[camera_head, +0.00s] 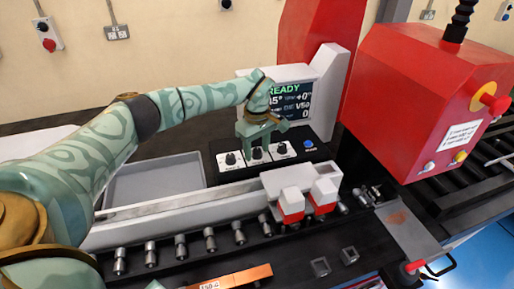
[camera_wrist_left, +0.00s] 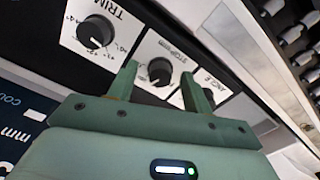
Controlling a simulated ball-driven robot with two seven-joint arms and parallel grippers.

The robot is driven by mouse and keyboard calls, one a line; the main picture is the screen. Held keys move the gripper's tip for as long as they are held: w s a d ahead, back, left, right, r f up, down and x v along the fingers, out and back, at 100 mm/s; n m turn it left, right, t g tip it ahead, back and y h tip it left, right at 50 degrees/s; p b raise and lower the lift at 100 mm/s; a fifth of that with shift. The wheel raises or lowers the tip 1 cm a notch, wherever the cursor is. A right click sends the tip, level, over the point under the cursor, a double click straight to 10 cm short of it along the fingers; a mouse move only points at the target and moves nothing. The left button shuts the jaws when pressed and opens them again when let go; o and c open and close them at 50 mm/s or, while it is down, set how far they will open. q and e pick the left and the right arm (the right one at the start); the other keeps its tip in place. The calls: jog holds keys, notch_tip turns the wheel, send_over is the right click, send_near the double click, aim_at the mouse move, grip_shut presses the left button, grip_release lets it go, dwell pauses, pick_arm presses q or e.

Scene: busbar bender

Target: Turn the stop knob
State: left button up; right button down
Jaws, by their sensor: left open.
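The stop knob is the black middle knob (camera_wrist_left: 160,71) on a white plate marked STOP in the left wrist view. In the head view it is the middle of three knobs (camera_head: 257,153) on the dark control panel, partly covered by my gripper. My left gripper (camera_wrist_left: 160,74) is open, with one finger on each side of the stop knob; I cannot tell whether the fingers touch it. In the head view my left gripper (camera_head: 258,145) reaches down to the panel from above. My right gripper is not in view.
The TRIM knob (camera_wrist_left: 95,32) and the partly hidden ANGLE knob sit close on either side. A blue button (camera_head: 309,144) is on the panel, below a screen (camera_head: 292,103) reading READY. A red machine housing (camera_head: 420,95) stands at right; a grey tray (camera_head: 155,182) lies left.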

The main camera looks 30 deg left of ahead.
pick_arm(q)
jog(key=c, duration=1)
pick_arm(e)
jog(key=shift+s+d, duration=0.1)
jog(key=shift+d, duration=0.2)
pick_arm(q)
jog(key=shift+o, duration=0.2)
jog(key=shift+r, duration=0.1)
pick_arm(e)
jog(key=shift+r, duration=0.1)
